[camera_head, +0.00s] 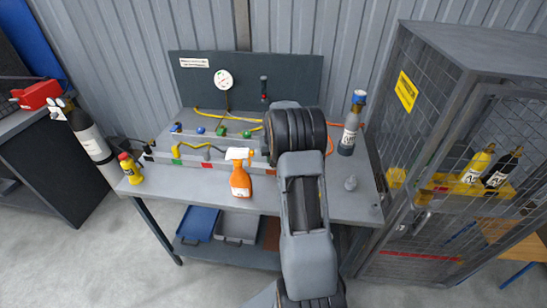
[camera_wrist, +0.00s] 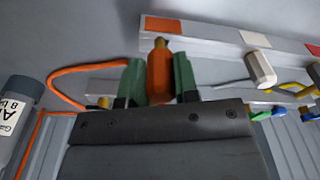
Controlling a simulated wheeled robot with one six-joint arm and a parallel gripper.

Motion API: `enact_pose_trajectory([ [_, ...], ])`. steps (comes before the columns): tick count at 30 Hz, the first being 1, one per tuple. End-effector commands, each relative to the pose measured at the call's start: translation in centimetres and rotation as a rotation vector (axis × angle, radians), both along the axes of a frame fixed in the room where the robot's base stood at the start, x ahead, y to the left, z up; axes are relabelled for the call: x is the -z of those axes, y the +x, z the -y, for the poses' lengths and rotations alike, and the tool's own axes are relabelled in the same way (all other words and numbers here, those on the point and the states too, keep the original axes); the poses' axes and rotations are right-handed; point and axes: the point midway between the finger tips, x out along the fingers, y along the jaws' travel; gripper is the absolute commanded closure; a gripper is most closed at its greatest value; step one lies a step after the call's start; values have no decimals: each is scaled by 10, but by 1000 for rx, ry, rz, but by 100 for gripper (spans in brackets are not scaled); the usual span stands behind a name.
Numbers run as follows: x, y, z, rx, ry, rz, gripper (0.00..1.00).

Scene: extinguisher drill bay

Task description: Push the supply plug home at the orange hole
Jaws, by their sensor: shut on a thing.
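The supply plug (camera_wrist: 159,76) has an orange body and a small brass-coloured tip. My gripper (camera_wrist: 160,82) is shut on it, with one green finger on each side. The plug's tip points at the grey rail (camera_wrist: 205,38), below the orange label (camera_wrist: 163,25). I see no orange hole; the plug's tip and body may cover it. I cannot tell whether the tip touches the rail or has entered it. An orange hose (camera_wrist: 68,70) loops at the left of the wrist view. In the head view my own arm hides the gripper and plug.
A pale plug (camera_wrist: 260,68) sits by the white label (camera_wrist: 256,37), beside mine. An orange spray bottle (camera_head: 240,182) stands on the bench (camera_head: 200,200) left of my arm. A grey cylinder (camera_head: 349,132) stands at right. A mesh cabinet (camera_head: 440,110) borders the bench.

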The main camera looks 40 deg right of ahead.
Motion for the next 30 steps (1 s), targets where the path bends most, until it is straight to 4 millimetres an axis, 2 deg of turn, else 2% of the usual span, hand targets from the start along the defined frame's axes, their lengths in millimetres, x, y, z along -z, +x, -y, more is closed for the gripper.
enact_pose_trajectory([
  [30,-6,14,6,0,0,0,100],
])
